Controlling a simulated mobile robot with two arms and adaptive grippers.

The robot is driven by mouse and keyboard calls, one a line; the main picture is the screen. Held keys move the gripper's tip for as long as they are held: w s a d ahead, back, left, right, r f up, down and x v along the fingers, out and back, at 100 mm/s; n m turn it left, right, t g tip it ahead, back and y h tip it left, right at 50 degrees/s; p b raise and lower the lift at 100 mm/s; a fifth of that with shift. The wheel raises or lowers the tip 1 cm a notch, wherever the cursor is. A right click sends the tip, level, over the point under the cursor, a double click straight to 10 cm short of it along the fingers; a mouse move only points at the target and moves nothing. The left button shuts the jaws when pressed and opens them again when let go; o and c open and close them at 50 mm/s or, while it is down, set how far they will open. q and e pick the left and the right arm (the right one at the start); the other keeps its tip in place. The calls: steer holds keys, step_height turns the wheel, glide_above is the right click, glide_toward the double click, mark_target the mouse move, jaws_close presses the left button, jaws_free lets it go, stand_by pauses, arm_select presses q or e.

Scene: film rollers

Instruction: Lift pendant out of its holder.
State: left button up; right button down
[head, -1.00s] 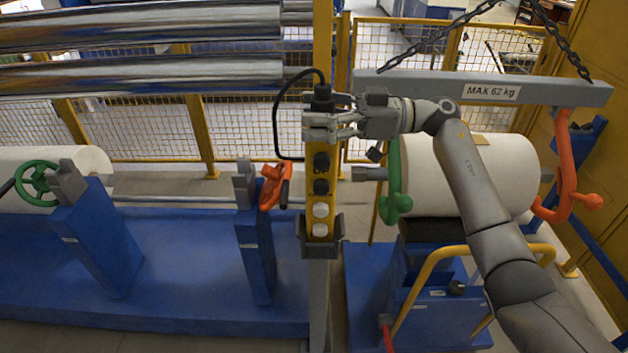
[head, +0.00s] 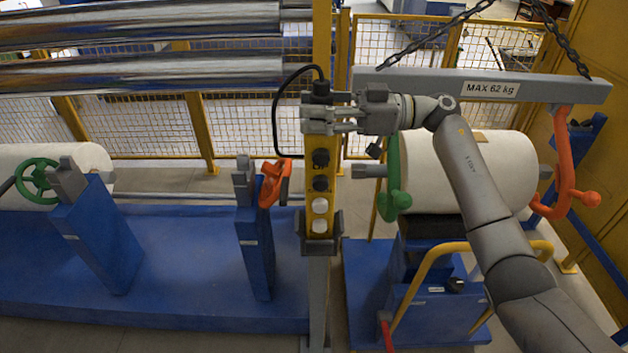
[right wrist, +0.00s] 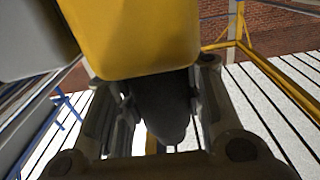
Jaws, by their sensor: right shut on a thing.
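The pendant (head: 320,172) is a yellow upright box with black and white buttons and a black cable at its top. Its lower end sits in the dark grey holder (head: 306,246) on a grey post. My right gripper (head: 320,119) reaches in from the right and is shut on the pendant's upper part, just below the black cable end. In the right wrist view the pendant (right wrist: 135,40) fills the upper middle, with a black rounded part (right wrist: 165,112) between the fingers. The pendant's lower tip is hidden inside the holder. My left gripper is not in view.
A grey lifting beam (head: 430,82) hangs on chains at the right, with an orange hook (head: 565,165) and a green hook (head: 393,180). A white roll (head: 470,170) stands behind my arm. A blue machine base (head: 180,260) lies left. Yellow fencing (head: 110,135) stands behind.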

mark_target(316, 95)
steer(key=shift+r+p, duration=2.4)
steer(key=shift+r, duration=3)
steer(key=s+a, duration=0.6)
steer(key=s, duration=0.4)
